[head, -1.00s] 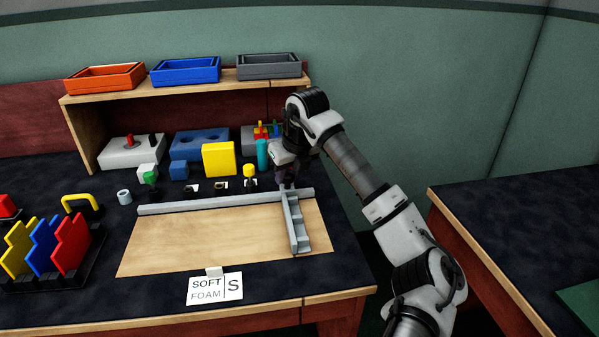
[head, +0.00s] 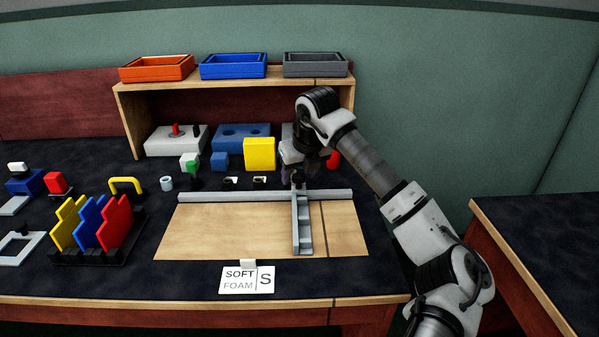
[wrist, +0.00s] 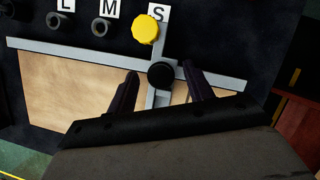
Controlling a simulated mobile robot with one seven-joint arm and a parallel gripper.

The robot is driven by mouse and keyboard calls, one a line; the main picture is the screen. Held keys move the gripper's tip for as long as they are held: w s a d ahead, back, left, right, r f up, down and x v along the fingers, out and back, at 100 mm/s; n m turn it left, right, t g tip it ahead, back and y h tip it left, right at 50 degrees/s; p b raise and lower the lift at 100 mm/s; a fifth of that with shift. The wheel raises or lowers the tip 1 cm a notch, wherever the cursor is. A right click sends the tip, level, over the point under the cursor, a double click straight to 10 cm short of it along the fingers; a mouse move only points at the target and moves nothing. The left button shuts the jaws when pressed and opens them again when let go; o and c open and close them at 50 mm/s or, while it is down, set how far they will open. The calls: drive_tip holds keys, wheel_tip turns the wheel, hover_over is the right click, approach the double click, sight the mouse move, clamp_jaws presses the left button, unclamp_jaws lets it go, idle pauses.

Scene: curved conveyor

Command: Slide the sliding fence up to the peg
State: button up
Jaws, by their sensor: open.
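The sliding fence is a grey stepped bar (head: 303,228) lying across the wooden board and its long grey rail. In the wrist view, its black round knob (wrist: 161,75) sits on the rail, and a grey arm of the fence runs up beyond it. The yellow-headed peg (wrist: 145,29) stands by the S label, just left of that arm. Its head overlaps the arm's left edge, so I cannot tell whether they touch. My gripper (wrist: 160,86) is open, with one finger on each side of the knob. In the head view, my arm hides the peg.
The grey rail (head: 220,196) runs along the back of the board (head: 230,230). Two dark rings (wrist: 100,27) lie by the L and M labels. A SOFT FOAM S card (head: 247,280) stands in front. A yellow block (head: 259,154) stands behind the rail.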

drive_tip(key=v, duration=1.4)
drive_tip(key=shift+f, duration=0.1)
